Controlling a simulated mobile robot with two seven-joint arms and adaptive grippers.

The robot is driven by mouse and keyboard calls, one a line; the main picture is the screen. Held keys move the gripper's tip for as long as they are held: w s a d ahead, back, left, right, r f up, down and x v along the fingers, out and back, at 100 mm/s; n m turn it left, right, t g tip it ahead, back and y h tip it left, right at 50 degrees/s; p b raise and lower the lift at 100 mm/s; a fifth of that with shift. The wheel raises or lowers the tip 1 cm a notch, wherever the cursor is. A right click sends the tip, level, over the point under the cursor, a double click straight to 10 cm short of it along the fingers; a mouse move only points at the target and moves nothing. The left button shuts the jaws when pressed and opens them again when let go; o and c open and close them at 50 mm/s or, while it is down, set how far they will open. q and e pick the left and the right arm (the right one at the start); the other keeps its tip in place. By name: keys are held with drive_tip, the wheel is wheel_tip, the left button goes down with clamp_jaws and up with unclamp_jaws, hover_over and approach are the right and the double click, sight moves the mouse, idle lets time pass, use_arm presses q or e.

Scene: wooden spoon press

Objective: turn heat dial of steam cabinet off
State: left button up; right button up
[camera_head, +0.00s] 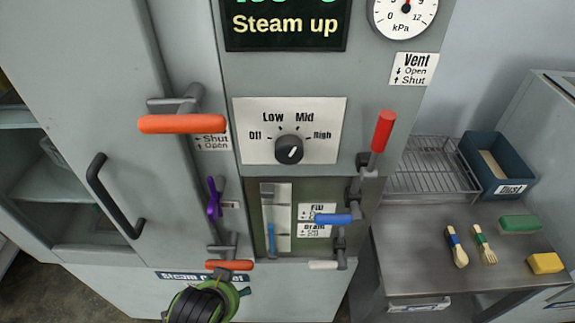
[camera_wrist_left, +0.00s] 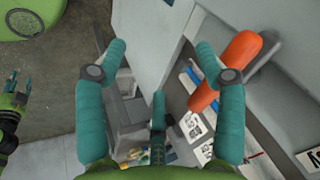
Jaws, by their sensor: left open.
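The heat dial (camera_head: 289,149) is a round dark knob on a white plate (camera_head: 325,112) marked Off, Low, Mid and High. A pale mark shows on its face, but I cannot surely read its setting. The dial is on the front of the grey steam cabinet (camera_head: 370,75). A green and teal part of mine, perhaps my right gripper (camera_wrist_left: 14,95), shows at the left edge.
An orange door handle (camera_head: 180,123) sticks out left of the dial. A red lever (camera_head: 382,132), a blue lever (camera_head: 338,218) and a lower orange handle (camera_head: 229,265) also project. In the left wrist view an orange handle (camera_wrist_left: 240,62) is near the right finger.

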sight(289, 158)
use_arm(q)
drive_tip(key=w+d+r+m+t, duration=0.2)
drive_tip(key=w+d+r+m, duration=0.15)
drive_tip(key=r+m, duration=0.3)
drive_tip(key=w+d+r+m+t, duration=0.3)
drive_tip(key=d+r+m, duration=0.15)
drive_tip(key=r, duration=0.35)
drive_tip(key=s+d+r+m+t, duration=0.1)
drive_tip(key=d+r+m+t, duration=0.25)
drive_tip(key=r+m, duration=0.45)
drive_tip(key=s+d+r+m+t, duration=0.15)
drive_tip(key=r+m+t, duration=0.25)
drive_tip(key=r+m, duration=0.4)
drive_tip(key=w+p, duration=0.1)
drive_tip(key=w, duration=0.1)
drive_tip(key=w+p, duration=0.1)
drive_tip(key=w, duration=0.2)
drive_tip(key=shift+w+r, duration=0.2)
drive_tip(key=shift+w, duration=0.15)
drive_tip(key=shift+w+d+f, duration=0.1)
drive_tip(key=shift+w, duration=0.5)
use_arm(e)
wheel_tip(289, 158, up, 3)
drive_tip(key=shift+f, duration=0.2)
use_arm(q)
drive_tip(key=c, duration=1.2)
